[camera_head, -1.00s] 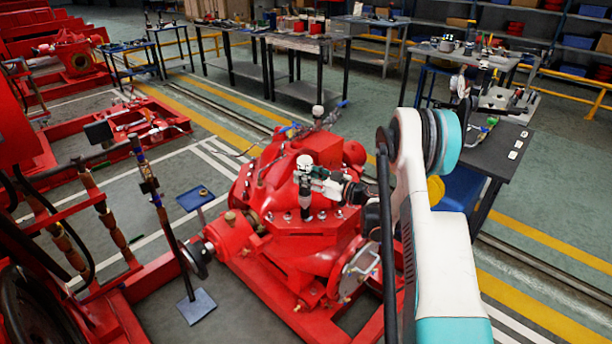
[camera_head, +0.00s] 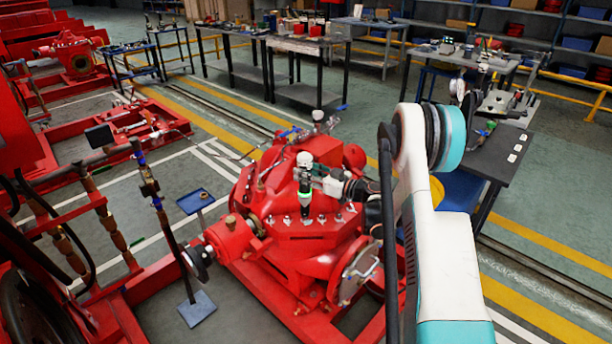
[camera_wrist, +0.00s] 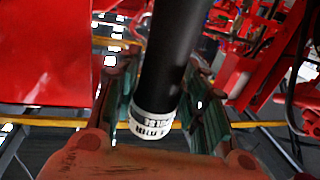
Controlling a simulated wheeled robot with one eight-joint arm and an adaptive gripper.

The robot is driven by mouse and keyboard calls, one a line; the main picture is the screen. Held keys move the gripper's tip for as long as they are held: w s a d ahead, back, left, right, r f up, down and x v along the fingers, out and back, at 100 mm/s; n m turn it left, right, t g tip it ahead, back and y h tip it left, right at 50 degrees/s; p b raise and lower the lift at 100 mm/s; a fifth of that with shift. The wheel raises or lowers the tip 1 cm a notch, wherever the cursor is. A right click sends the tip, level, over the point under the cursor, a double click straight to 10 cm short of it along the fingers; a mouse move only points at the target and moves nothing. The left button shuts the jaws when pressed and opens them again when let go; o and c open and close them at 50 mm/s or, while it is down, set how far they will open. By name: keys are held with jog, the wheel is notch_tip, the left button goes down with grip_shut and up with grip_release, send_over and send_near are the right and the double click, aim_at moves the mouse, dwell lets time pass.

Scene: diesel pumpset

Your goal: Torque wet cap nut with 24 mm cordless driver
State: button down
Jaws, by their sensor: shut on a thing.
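The cordless driver (camera_head: 305,202) is held upright over the red pump casing, with a white top and a dark lower body. A green glow shows on its middle. Its lower end meets the row of cap nuts (camera_head: 322,219) on the casing flange; the nut beneath it is hidden, and I cannot tell how well it is seated. My gripper (camera_head: 316,176) is shut on the driver from the right. In the wrist view the driver's black barrel (camera_wrist: 172,60), with a white lettered band, lies between my teal-padded fingers (camera_wrist: 168,112).
The red pump casing (camera_head: 290,250) fills the centre. A small blue tray on a stand (camera_head: 195,201) is to its left, and red framework with hoses is at the far left. A dark bench (camera_head: 490,160) stands on the right, with more benches behind.

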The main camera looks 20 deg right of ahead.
aim_at(311, 163)
jog(key=shift+r+p, duration=0.8)
jog(key=shift+r, duration=1.3)
